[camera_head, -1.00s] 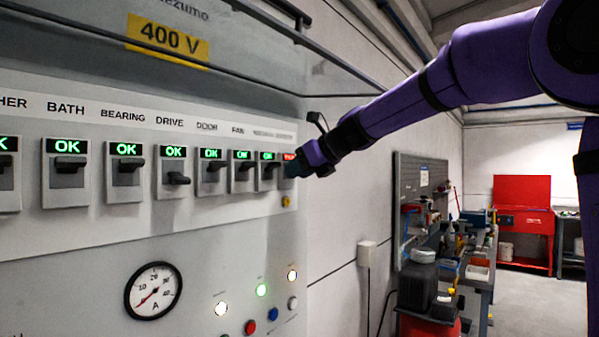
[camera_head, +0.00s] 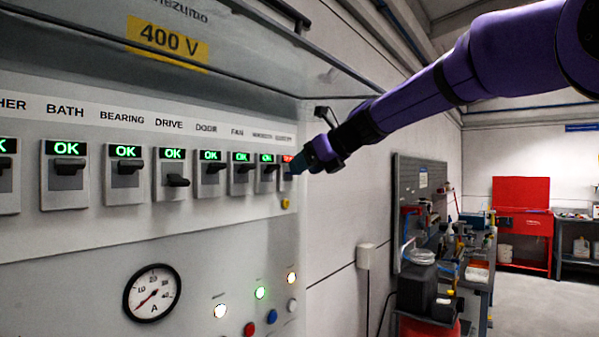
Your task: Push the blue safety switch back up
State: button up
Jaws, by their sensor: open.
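A row of switches runs along the grey panel (camera_head: 230,265). The switch at the right end (camera_head: 288,158) has a red display, partly covered by my gripper. I cannot make out its lever or see clearly that it is blue. My gripper (camera_head: 298,164) is open, with its fingertips close in front of that switch. I cannot tell whether they touch it. The drive switch (camera_head: 175,174) shows a green OK, and its lever sits lower than its neighbours'. The other visible switches, such as the door switch (camera_head: 209,172), also show green OK.
Below the switches are a round ampere gauge (camera_head: 152,293), several small lamps and buttons, and a yellow button (camera_head: 285,203) under the right-end switch. A dark rail (camera_head: 190,68) crosses above. A workbench (camera_head: 470,280) and red cabinet (camera_head: 522,222) stand back right, with open floor beside them.

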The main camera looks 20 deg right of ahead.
jog(key=s+d, duration=0.6)
jog(key=s, duration=0.4)
jog(key=shift+d, duration=0.35)
jog(key=shift+a, duration=0.1)
jog(key=w+a+f+t+y, duration=0.1)
jog(key=w+a+t+y, duration=0.2)
jog(key=w+a, duration=0.4)
jog(key=w+t, duration=0.1)
jog(key=w, duration=0.3)
jog(key=shift+w+a+f+t, duration=0.2)
jog(key=shift+w+f+t, duration=0.1)
jog(key=shift+f+t, duration=0.1)
jog(key=shift+c, duration=0.3)
